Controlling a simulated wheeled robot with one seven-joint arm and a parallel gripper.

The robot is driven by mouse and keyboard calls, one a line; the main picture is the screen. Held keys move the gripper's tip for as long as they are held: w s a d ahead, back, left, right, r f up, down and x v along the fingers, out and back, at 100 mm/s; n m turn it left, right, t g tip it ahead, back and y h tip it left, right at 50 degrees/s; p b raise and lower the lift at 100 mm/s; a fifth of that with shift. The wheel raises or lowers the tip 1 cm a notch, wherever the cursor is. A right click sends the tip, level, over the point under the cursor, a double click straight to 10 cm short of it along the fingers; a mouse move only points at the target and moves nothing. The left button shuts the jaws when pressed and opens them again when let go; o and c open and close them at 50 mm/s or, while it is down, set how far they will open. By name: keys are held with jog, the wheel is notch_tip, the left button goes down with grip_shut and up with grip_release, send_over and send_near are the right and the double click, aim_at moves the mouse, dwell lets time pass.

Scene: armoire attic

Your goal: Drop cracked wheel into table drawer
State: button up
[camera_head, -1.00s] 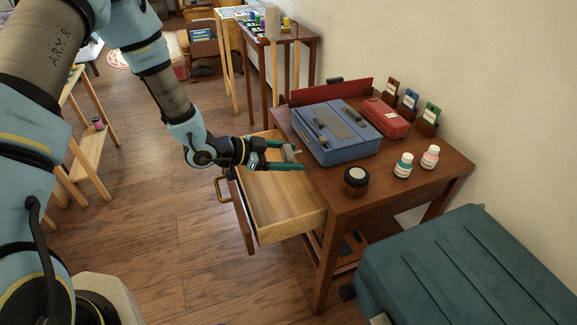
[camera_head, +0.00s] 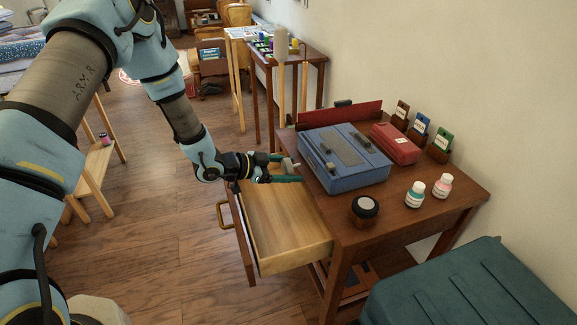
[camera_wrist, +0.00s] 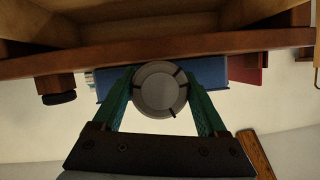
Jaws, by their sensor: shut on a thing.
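My gripper (camera_head: 286,172) has teal fingers and is shut on the grey cracked wheel (camera_head: 287,164). In the wrist view the wheel (camera_wrist: 160,89) is a round grey disc with dark lines on its rim, held between both fingers. The table drawer (camera_head: 285,225) is pulled open, with pale wood inside, and the part of it I see is empty. My gripper is over the back part of the drawer, close to the table's edge. The wooden table (camera_head: 420,213) stands to the right of the drawer.
On the tabletop are a blue case (camera_head: 345,160), a red box (camera_head: 396,143), a dark round jar (camera_head: 365,209) and two small bottles (camera_head: 415,194). A teal chest (camera_head: 490,290) stands at the front right. The floor left of the drawer is clear.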

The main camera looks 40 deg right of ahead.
jog(key=shift+f, duration=0.45)
jog(key=o, duration=1.3)
jog(key=b+v, duration=0.2)
jog(key=v, duration=0.9)
jog(key=shift+s, duration=0.1)
